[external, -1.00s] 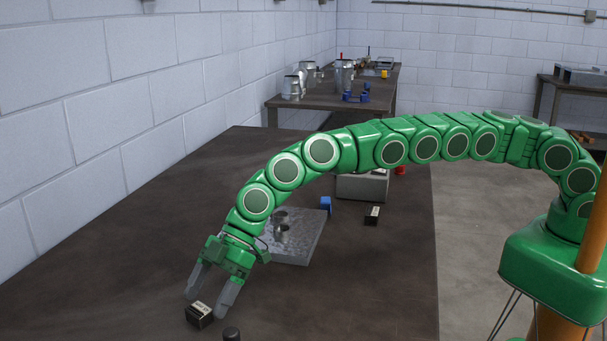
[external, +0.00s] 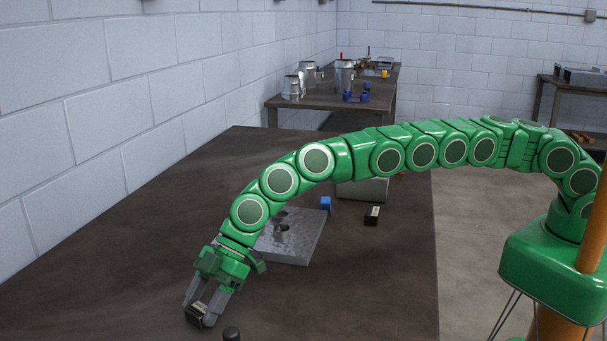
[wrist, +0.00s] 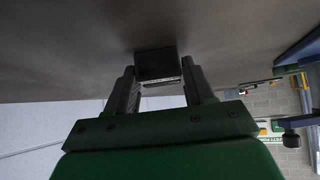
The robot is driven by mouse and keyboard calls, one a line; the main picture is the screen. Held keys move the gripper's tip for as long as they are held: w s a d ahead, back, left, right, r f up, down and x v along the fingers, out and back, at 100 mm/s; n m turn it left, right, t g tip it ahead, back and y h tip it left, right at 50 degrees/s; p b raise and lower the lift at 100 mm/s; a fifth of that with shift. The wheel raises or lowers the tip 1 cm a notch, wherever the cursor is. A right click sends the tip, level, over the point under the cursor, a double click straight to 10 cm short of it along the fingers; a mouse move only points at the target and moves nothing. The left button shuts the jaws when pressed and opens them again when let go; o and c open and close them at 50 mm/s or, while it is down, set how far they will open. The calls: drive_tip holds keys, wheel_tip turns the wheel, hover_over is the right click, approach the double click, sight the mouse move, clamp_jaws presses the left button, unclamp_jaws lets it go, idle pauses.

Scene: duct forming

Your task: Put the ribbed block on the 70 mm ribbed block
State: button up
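A small black block with a pale label (external: 197,313) sits at the near left of the dark table; it also shows in the wrist view (wrist: 157,63). My gripper (external: 199,312) has its grey fingers on either side of it and appears shut on it, at table height. In the wrist view my gripper (wrist: 158,72) frames the block closely, with no clear gap. A second black block with a pale label (external: 372,215) stands farther back, near the table's right edge. Ribs are too small to see, so I cannot tell which block is the 70 mm one.
A dark cylinder (external: 232,334) stands just right of the gripped block, at the picture's bottom edge. A grey plate (external: 300,245) with metal cylinders lies behind my gripper. A blue block (external: 326,203) and a grey box (external: 362,190) are farther back. The table's right front is clear.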

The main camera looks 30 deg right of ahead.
sight(203, 306)
drive_tip(key=c, duration=0.5)
drive_tip(key=shift+r, duration=5)
